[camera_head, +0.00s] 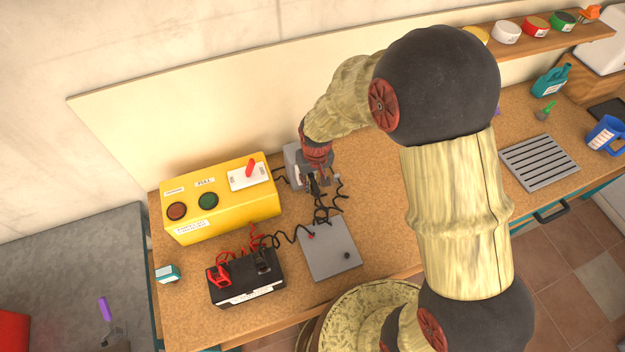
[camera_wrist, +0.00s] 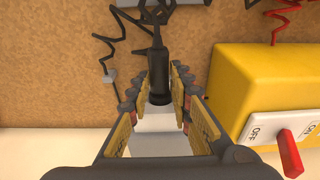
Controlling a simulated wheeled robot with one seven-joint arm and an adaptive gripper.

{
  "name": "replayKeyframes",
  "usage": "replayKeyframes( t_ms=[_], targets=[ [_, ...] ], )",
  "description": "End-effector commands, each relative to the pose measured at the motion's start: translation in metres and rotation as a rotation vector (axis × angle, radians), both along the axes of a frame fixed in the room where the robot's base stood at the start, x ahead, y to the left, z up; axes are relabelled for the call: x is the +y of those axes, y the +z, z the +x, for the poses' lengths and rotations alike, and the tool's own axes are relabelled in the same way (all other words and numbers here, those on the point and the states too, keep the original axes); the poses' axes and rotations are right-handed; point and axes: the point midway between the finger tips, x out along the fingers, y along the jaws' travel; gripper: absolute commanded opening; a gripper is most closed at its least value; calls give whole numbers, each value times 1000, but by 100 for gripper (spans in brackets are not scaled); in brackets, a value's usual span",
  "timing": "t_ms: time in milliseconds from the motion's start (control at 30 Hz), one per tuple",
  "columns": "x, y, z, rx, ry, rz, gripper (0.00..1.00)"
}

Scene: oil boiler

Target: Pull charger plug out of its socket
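The charger plug (camera_wrist: 158,80) is a black cylinder with a cable at its far end in the wrist view. It stands between the two fingers of my gripper (camera_wrist: 150,88). The fingers are open, with a gap on the left of the plug; the right finger is close to it, and I cannot tell whether they touch. The light grey socket box (camera_head: 292,165) stands against the back board in the head view, partly covered by my gripper (camera_head: 314,182). The plug's seat in the socket is not clearly visible.
A yellow control box (camera_head: 222,212) with a red switch stands left of the socket. A black battery (camera_head: 246,283) with red and black clamps and a grey charger box (camera_head: 329,249) lie in front. Black cables run across the bench (camera_head: 190,310). A metal grille (camera_head: 540,161) lies far right.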

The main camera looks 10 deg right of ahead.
Motion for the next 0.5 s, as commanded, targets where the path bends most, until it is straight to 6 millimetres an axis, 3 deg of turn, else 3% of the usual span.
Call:
replayKeyframes(
  t_ms=[267,500],
  targets=[
    [-1,0,0,0,-1,0,1],
    [-1,0,-1,0,-1,-1,0]
  ],
)
